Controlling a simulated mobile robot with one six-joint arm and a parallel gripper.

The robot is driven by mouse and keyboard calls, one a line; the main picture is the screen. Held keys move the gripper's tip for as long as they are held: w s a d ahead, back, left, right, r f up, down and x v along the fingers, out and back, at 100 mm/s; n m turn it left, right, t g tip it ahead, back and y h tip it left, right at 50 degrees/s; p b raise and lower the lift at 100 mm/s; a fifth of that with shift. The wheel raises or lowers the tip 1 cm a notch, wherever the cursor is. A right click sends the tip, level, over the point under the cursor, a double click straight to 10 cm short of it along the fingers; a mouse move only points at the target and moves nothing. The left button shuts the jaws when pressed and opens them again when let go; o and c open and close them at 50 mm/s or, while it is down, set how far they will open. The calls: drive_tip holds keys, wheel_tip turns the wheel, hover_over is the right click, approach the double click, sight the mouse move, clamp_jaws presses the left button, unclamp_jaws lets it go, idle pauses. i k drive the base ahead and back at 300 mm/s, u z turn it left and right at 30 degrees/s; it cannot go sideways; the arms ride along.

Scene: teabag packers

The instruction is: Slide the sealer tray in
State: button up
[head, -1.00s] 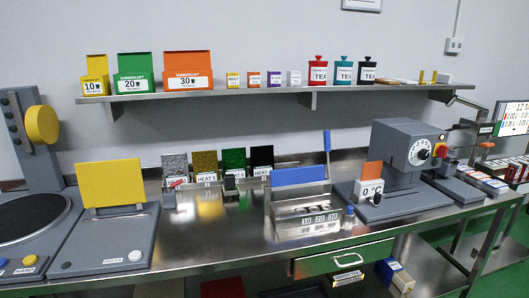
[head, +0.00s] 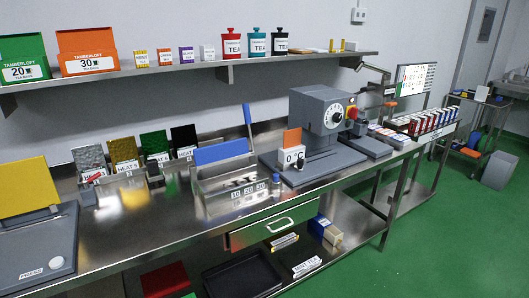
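The grey machine with a white dial (head: 318,108) stands on the steel bench, right of the middle. A red button on a yellow housing is on its right side. A flat grey plate (head: 325,172) extends from its foot toward the bench front. A lower grey block (head: 368,146) adjoins it on the right. I cannot tell which of these parts is the sealer tray, or how far in it sits. A small white "0" display (head: 291,158) with an orange panel behind it stands at the plate's left. My gripper is not in view.
Left of the machine is a metal box with a blue panel and lever (head: 222,152). A press with a yellow plate (head: 28,188) is at far left. A wall shelf (head: 200,66) holds tea boxes and tins. Green floor (head: 440,220) is clear at right.

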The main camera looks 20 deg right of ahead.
sight(299, 164)
drive_tip(key=z, duration=0.9)
drive_tip(key=i, duration=0.5)
drive_tip(key=u, duration=1.4)
